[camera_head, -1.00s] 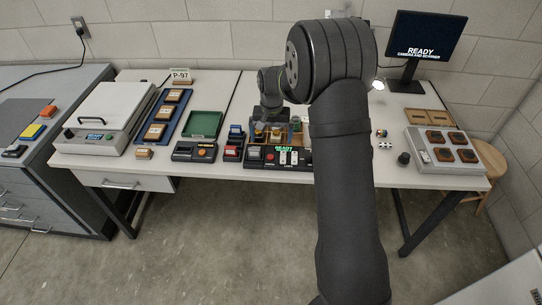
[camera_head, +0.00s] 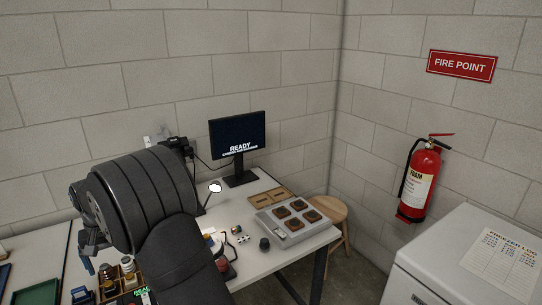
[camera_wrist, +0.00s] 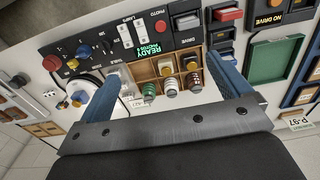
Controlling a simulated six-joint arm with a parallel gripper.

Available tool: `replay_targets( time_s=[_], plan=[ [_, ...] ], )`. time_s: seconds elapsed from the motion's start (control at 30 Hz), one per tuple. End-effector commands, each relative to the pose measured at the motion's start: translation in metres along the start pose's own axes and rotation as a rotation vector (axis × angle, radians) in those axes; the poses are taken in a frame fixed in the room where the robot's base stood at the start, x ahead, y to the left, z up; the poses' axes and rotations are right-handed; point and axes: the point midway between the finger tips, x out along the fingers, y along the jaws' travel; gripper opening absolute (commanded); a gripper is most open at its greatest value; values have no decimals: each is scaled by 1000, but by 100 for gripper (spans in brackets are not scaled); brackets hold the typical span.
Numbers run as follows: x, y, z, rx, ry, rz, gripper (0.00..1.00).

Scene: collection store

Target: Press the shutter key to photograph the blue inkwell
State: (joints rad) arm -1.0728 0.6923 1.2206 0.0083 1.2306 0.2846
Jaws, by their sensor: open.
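In the wrist view a dark control panel (camera_wrist: 130,38) carries a lit green display reading READY and PHOTO. A red key (camera_wrist: 160,26) sits beside the PHOTO label; I take it as the shutter key. My gripper (camera_wrist: 163,70) is open and empty, its two blue fingers spread above the bench, with the panel beyond the tips. A small blue item (camera_wrist: 79,98) stands on a white round plate left of the left finger; I cannot tell surely that it is the inkwell. In the head view my arm hides most of the panel.
A wooden rack of small bottles (camera_wrist: 170,72) lies between the fingers, close to the panel. A green tray (camera_wrist: 272,60) is to the right. In the head view a monitor (camera_head: 238,138) reads READY, and a grey block with brown pads (camera_head: 290,236) stands at the bench's right end.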

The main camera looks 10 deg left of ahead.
Motion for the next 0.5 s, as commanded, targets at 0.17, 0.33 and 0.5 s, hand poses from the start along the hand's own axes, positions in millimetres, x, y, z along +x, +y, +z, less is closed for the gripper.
replay_targets(
  time_s=[0.17,0.33,0.5],
  plan=[
    [0,0,0,0,0,0,59],
    [0,0,0,0,0,0,25],
    [0,0,0,0,0,0,0]
  ],
)
